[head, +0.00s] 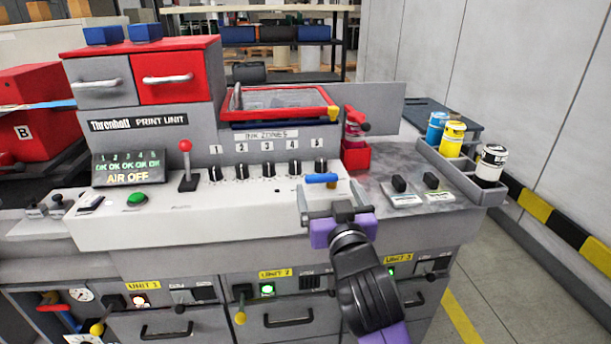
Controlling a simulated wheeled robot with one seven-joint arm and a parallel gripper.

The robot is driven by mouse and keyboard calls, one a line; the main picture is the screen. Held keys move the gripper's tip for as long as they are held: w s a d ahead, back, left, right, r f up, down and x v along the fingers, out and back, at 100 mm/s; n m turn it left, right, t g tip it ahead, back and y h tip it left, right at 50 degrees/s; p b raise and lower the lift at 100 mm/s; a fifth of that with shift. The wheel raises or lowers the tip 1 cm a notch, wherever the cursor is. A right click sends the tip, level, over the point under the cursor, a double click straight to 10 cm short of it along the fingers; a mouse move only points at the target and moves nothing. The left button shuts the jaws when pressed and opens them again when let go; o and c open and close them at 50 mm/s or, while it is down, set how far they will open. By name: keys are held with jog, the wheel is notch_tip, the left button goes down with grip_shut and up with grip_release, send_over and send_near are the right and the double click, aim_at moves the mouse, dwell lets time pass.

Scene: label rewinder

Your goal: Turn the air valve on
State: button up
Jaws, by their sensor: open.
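At the lower left, a red lever handle (50,308) sits by a blue pipe and a round gauge (81,295); it looks like the air valve, though no label on it is readable. The dark display (128,168) on the console reads "AIR OFF". My gripper (327,186) is open above the right part of the white console, far to the right of the red handle. A blue bar (321,178) shows between its fingers; I cannot tell whether they touch it.
The white console (150,222) carries a green button (137,199), a red-knobbed lever (185,150) and several black knobs. Ink cans (452,138) stand in a grey tray at right. Floor is free at far right.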

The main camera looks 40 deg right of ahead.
aim_at(323, 177)
jog(key=shift+d+f, duration=0.15)
jog(key=shift+f, duration=0.05)
jog(key=p+x, duration=0.1)
jog(key=x, duration=0.6)
jog(key=shift+w+d, duration=0.1)
jog(key=shift+w, duration=0.2)
jog(key=shift+c, duration=0.2)
jog(key=c, duration=1.3)
